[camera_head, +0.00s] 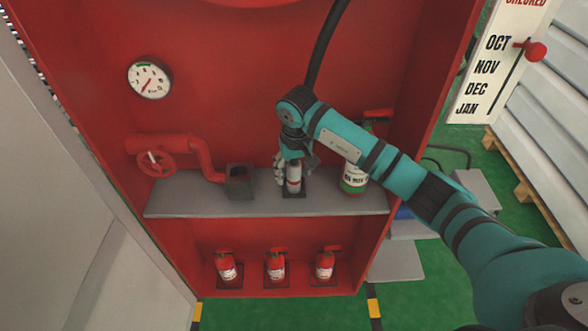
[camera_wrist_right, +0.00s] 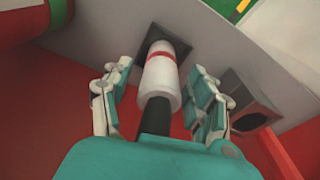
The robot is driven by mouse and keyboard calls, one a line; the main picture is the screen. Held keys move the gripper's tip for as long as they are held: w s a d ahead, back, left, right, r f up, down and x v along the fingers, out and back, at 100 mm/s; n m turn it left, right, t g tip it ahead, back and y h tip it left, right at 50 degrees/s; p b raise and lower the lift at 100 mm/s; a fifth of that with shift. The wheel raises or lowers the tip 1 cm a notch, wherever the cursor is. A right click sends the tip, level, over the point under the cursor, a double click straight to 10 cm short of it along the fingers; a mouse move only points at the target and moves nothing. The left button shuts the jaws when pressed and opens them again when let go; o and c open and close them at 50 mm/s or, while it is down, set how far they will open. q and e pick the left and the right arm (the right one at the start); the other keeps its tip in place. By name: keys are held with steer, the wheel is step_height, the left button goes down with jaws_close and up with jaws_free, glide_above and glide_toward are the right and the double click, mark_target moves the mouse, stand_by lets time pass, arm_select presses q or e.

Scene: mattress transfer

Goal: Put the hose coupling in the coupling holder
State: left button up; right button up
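The hose coupling (camera_head: 294,178) is a white-grey cylinder with a red band, on a black hose (camera_head: 326,45). It stands about upright at a dark square plate on the grey shelf; it also shows in the right wrist view (camera_wrist_right: 160,78). My right gripper (camera_head: 293,168) is above the shelf around the coupling. In the wrist view its fingers (camera_wrist_right: 160,80) are spread on both sides of the coupling, with gaps. A dark box with a round opening, apparently the coupling holder (camera_head: 240,181), sits left of the coupling; it also shows in the wrist view (camera_wrist_right: 255,102). My left gripper is out of view.
A red pipe with a valve wheel (camera_head: 156,163) leads to the dark box. A red and green extinguisher (camera_head: 354,178) stands right of the coupling, partly behind my arm. Several small extinguishers stand below the shelf (camera_head: 190,205). A gauge (camera_head: 149,77) is on the back wall.

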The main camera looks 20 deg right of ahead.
steer(key=shift+r, duration=0.1)
steer(key=shift+r, duration=0.2)
steer(key=r+b, duration=0.1)
steer(key=r, duration=0.2)
steer(key=s+r, duration=0.1)
steer(key=r, duration=0.3)
steer(key=r+b, duration=0.1)
steer(key=r, duration=0.2)
steer(key=shift+s+r+b, duration=0.15)
steer(key=shift+r+b, duration=0.05)
steer(key=shift+b, duration=0.15)
steer(key=shift+s+r, duration=0.1)
steer(key=shift+r, duration=0.55)
